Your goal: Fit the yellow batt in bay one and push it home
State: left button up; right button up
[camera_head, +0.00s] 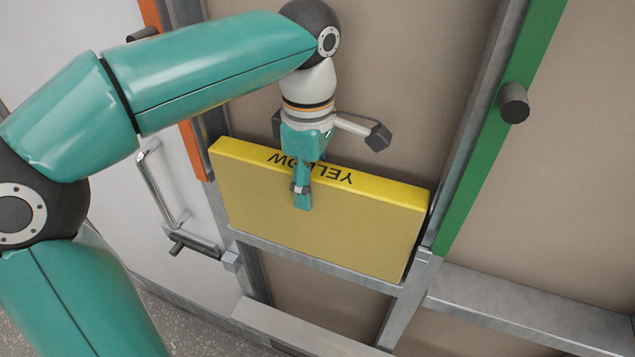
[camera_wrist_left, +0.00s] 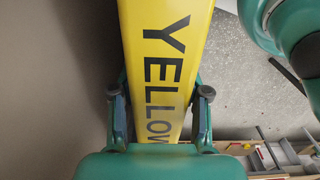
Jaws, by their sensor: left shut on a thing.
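The yellow batt (camera_head: 310,215) stands upright in the bay between the orange-marked stud (camera_head: 199,150) and the green-marked stud (camera_head: 480,150). Its lower edge is at the metal cross rail (camera_head: 320,265), and its front face looks toward me. The word YELLOW reads upside down along its top edge. My left gripper (camera_head: 303,190) is shut on the batt from above, one finger over its front face. In the left wrist view the gripper's two fingers (camera_wrist_left: 160,98) flank the batt (camera_wrist_left: 165,60). The batt's back face is hidden. My right gripper is not in view.
A dark round knob (camera_head: 514,103) sticks out from the green stud. A chrome grab handle (camera_head: 160,185) is on the white panel at left. Another rail (camera_head: 530,305) crosses the right bay. Speckled floor (camera_head: 175,320) shows at lower left.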

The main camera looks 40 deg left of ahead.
pick_arm(q)
jog(key=o, duration=1.4)
jog(key=shift+c, duration=0.2)
jog(key=shift+r, duration=3.75)
